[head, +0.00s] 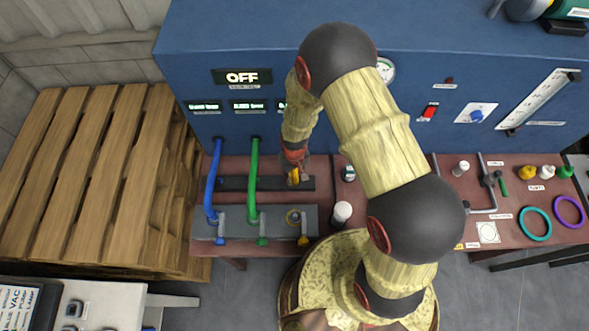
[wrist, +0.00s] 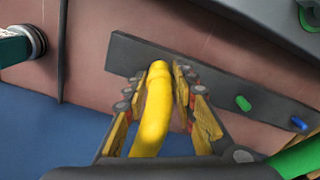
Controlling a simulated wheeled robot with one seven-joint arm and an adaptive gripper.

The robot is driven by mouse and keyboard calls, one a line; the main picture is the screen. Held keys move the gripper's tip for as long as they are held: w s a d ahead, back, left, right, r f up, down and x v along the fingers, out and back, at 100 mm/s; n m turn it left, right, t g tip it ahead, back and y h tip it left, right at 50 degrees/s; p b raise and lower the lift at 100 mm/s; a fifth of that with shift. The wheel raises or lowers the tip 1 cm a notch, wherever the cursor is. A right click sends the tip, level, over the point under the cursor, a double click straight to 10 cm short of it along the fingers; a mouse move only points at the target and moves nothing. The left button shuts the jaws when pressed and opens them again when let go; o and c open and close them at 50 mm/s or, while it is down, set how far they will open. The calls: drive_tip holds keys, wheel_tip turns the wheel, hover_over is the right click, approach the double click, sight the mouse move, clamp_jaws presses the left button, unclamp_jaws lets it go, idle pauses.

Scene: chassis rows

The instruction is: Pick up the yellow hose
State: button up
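The yellow hose (wrist: 153,120) shows in the wrist view, curved, its rounded end between my fingertips at the dark bar. In the head view only a small yellow part (head: 293,178) shows at the dark bar (head: 237,184); my arm hides the rest. My gripper (wrist: 160,78) has its fingers close along both sides of the hose and looks shut on it near that end. It also shows in the head view (head: 295,171), over the bar's right part.
A blue hose (head: 211,180) and a green hose (head: 253,180) run from the blue cabinet (head: 230,50) to the grey block (head: 233,223) in front of the bar. A white-capped bottle (head: 342,211) stands right of the block. A pallet (head: 80,190) is at left.

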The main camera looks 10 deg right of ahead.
drive_tip(key=c, duration=0.6)
clamp_jaws()
drive_tip(key=shift+r, duration=0.15)
drive_tip(key=shift+r, duration=0.25)
wheel_tip(320, 180, up, 2)
drive_tip(key=shift+w+r, duration=0.1)
drive_tip(key=s+a+r, duration=0.1)
drive_tip(key=s+r, duration=0.9)
drive_tip(key=s, duration=0.4)
drive_tip(key=shift+s, duration=0.1)
